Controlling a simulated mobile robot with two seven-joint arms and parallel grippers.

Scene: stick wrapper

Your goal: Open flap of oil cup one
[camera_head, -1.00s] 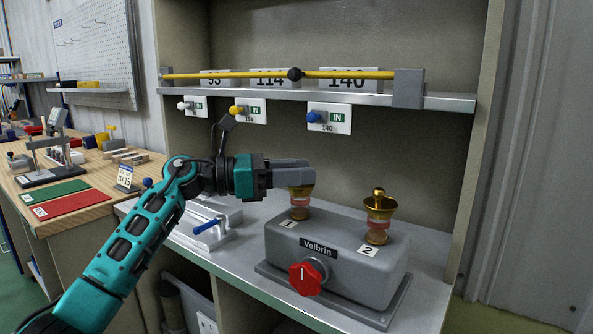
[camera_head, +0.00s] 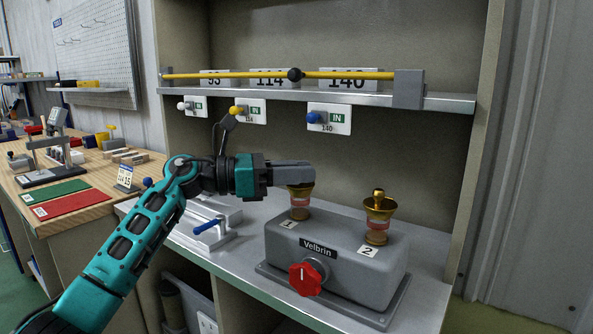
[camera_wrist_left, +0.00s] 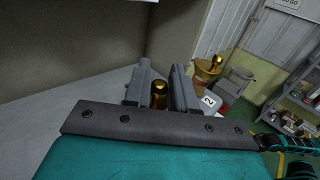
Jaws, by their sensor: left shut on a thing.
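Oil cup one (camera_head: 299,205) is a brass cup with a reddish band, upright on the left end of the grey Velbrin box (camera_head: 330,265), behind label 1. My left gripper (camera_head: 308,174) is at its top and hides the flap in the head view. In the left wrist view the jaws (camera_wrist_left: 166,88) are shut on the brass knob (camera_wrist_left: 159,96) at the top of the cup. Oil cup two (camera_head: 378,220), with its brass knob on top, stands upright on the right end of the box. My right gripper is not in view.
A red knob (camera_head: 305,277) is on the box's front. A clamp with a blue handle (camera_head: 207,226) lies left of the box. A shelf (camera_head: 300,94) with a yellow rod and valve knobs runs above. The bench at left holds red and green mats (camera_head: 72,206).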

